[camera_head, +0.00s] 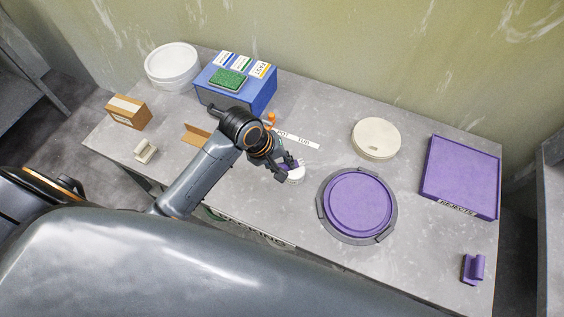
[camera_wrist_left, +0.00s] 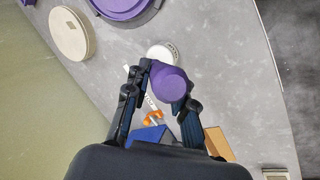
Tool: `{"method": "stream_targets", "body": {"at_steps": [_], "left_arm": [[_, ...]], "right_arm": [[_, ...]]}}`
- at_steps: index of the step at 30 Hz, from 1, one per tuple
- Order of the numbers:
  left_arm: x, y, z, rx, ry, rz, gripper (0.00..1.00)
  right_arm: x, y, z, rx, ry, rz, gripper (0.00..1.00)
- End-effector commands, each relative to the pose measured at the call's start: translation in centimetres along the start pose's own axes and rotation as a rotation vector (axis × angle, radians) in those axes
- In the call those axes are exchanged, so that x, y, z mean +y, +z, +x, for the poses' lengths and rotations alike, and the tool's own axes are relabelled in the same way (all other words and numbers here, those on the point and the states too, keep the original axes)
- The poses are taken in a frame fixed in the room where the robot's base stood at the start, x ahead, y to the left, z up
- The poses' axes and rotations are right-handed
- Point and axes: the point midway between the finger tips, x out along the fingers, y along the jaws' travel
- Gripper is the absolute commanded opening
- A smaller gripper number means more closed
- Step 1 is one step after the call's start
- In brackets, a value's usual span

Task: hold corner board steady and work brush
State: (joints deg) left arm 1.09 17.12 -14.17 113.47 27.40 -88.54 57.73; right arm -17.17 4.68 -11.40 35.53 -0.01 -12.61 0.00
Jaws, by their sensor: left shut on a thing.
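A brown angled board (camera_head: 195,134), which looks like the corner board, stands on the table left of my left forearm. It shows partly behind the fingers in the left wrist view (camera_wrist_left: 218,144). My left gripper (camera_head: 290,168) is shut on a purple round-ended piece (camera_wrist_left: 169,82). A small white round pot (camera_head: 295,175) is just beyond that piece, also in the left wrist view (camera_wrist_left: 162,52); I cannot tell whether they touch. I cannot make out a brush for certain. My right gripper is not in view.
A purple lid (camera_head: 358,203) sits in a grey ring. A cream disc (camera_head: 376,138) and purple rejects tray (camera_head: 460,177) are to the right. A blue box (camera_head: 236,95), white round stack (camera_head: 171,64) and carton (camera_head: 128,111) stand left.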

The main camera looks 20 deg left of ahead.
Motion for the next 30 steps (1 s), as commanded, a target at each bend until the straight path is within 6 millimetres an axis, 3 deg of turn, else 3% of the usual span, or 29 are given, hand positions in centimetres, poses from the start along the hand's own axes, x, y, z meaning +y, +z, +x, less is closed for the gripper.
{"method": "stream_targets", "body": {"at_steps": [7,30], "left_arm": [[0.1,0.0,-0.3,-0.002,-0.001,-0.001,0.00],[2.6,-0.4,-6.0,0.000,0.002,0.000,0.00]], "right_arm": [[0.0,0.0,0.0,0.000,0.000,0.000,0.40],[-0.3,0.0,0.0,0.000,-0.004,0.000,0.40]]}}
